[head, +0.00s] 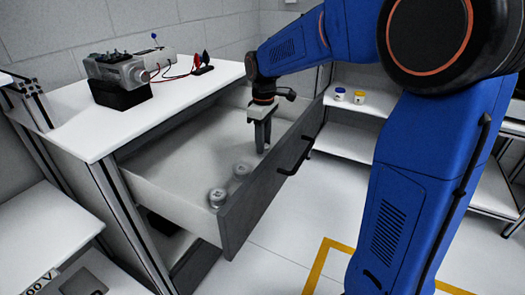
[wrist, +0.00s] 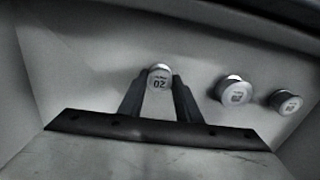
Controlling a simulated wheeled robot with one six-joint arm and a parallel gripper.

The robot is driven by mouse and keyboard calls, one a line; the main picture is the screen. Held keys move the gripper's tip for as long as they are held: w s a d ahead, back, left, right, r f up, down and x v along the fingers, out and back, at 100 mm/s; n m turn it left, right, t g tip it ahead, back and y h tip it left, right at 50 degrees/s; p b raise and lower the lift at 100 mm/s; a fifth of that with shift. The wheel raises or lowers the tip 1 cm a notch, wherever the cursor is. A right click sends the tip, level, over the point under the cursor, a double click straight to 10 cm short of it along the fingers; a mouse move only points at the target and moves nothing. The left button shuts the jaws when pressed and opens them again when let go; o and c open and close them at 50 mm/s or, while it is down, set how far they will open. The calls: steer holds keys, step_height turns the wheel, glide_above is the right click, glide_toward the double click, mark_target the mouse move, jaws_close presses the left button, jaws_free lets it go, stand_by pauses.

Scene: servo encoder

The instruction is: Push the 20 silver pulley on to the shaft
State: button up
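The silver pulley marked 20 (wrist: 159,80) is between the two fingertips of my gripper (wrist: 160,88) in the wrist view. The fingers stand close on either side of it; I cannot tell whether they press on it. In the head view my gripper (head: 262,146) points down into the open drawer, and its fingers hide that pulley. Two other silver pulleys, a middle one (wrist: 234,91) and an end one (wrist: 286,102), lie to the right in the wrist view. They also show in the head view, the middle one (head: 241,170) and the end one (head: 217,197). Their marks are unclear.
The drawer (head: 165,165) is open, with a dark front panel (head: 265,190) and handle (head: 297,155). A grey motor unit (head: 118,73) on a black block stands on the white bench top (head: 75,120). Red and black leads (head: 190,70) lie behind it. Two small jars (head: 349,96) stand on a shelf.

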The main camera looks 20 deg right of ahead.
steer(key=shift+r, duration=3.5)
